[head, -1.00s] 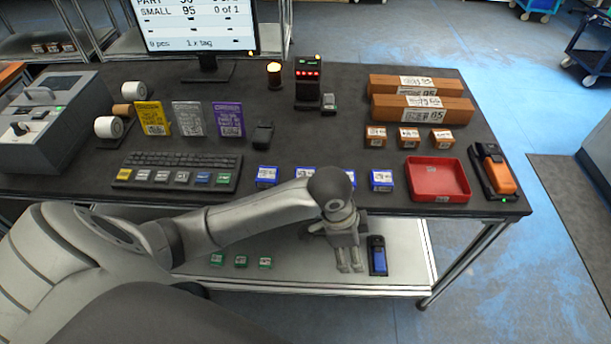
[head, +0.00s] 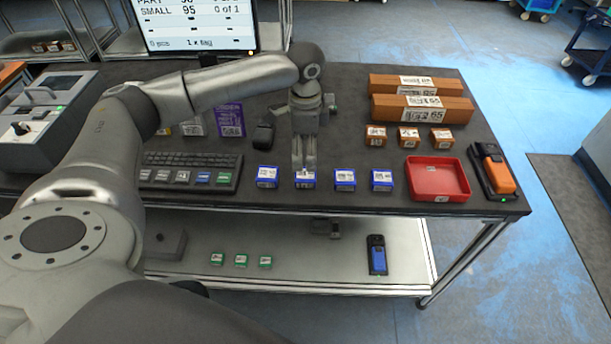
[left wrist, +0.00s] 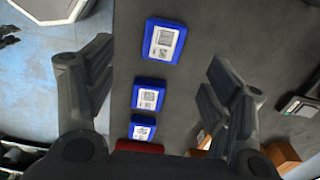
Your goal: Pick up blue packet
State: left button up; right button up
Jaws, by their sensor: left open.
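Several blue packets with white labels stand in a row along the table's front edge: a leftmost one (head: 267,177), a second (head: 304,180), a third (head: 345,180) and a rightmost one (head: 381,181). My left gripper (head: 304,165) is open and points down over the second packet, its fingers hiding part of that packet's top. In the left wrist view, the open fingers (left wrist: 160,58) are spread to either side of the nearest blue packet (left wrist: 164,40), apart from it. Two more packets lie beyond. My right gripper is not in view.
A red tray (head: 437,179) and an orange handheld device (head: 497,175) stand at the right. Small orange boxes (head: 409,138) and long brown boxes (head: 422,107) are behind. A keyboard (head: 190,172) is at left. The lower shelf (head: 310,265) holds green packets and a blue device.

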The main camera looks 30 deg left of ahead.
aim_at(306, 173)
pick_arm(q)
notch_tip(306, 173, down, 3)
jog(key=shift+f, duration=0.2)
jog(key=shift+w+a+f+p, duration=0.15)
jog(key=shift+f+p, duration=0.35)
jog(key=shift+f, duration=0.9)
jog(key=shift+w+d+f+p, duration=0.1)
jog(key=shift+f+p, duration=0.4)
jog(key=shift+f, duration=0.85)
jog(key=c, duration=1.2)
jog(key=shift+r, duration=0.1)
